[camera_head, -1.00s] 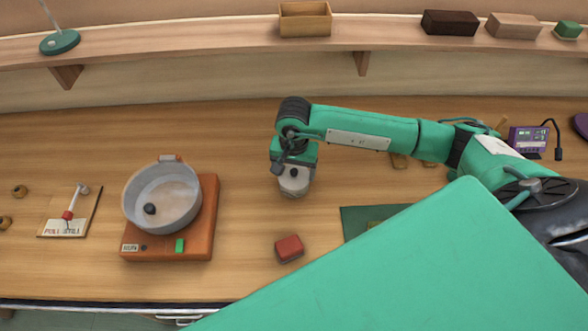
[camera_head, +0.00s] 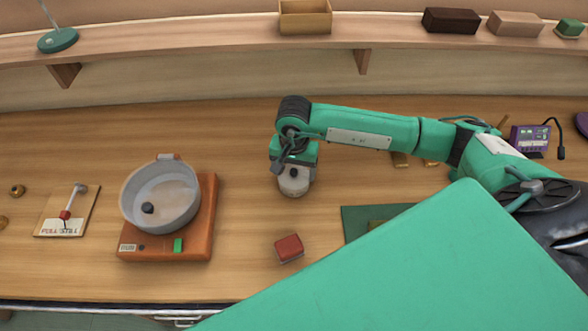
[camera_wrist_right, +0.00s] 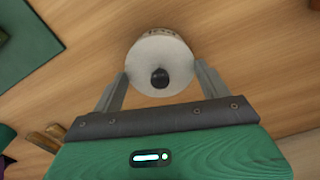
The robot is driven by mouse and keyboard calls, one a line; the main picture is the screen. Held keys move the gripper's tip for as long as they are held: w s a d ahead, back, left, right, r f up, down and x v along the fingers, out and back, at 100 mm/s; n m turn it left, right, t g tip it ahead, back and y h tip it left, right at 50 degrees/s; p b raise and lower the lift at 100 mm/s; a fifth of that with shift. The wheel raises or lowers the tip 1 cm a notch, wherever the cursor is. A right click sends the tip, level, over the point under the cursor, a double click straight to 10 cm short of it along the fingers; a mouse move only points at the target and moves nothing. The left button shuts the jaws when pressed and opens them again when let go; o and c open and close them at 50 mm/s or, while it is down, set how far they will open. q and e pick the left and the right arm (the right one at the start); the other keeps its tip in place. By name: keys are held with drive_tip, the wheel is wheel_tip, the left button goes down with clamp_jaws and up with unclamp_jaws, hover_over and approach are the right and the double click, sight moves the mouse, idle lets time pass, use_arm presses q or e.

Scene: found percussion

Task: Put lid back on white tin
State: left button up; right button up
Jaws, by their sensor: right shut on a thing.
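The white tin (camera_head: 295,187) stands upright on the table under my right gripper. Its lettered side shows at the far edge in the right wrist view (camera_wrist_right: 157,33). The pale round lid (camera_wrist_right: 160,62), with a black knob, is over the tin's top and hides its opening. My right gripper (camera_wrist_right: 160,75) is shut on the lid, one finger at each side of it. I cannot tell whether the lid is fully seated or a little above the rim. In the head view the gripper (camera_head: 293,174) covers part of the lid. My left gripper is not in view.
A red block (camera_head: 289,248) lies in front of the tin. A grey pan (camera_head: 160,212) with a dark ball sits on an orange base (camera_head: 198,235) to the left. A green mat (camera_head: 365,220) is to the right. Bare table surrounds the tin.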

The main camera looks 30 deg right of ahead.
drive_tip(key=shift+b, duration=0.45)
idle(0.6)
drive_tip(key=o, duration=1)
drive_tip(key=shift+c, duration=0.2)
drive_tip(key=shift+r, duration=0.15)
drive_tip(key=shift+r+p, duration=1.05)
drive_tip(key=shift+r, duration=2.35)
drive_tip(key=shift+c, duration=0.4)
clamp_jaws()
drive_tip(key=shift+f, duration=0.2)
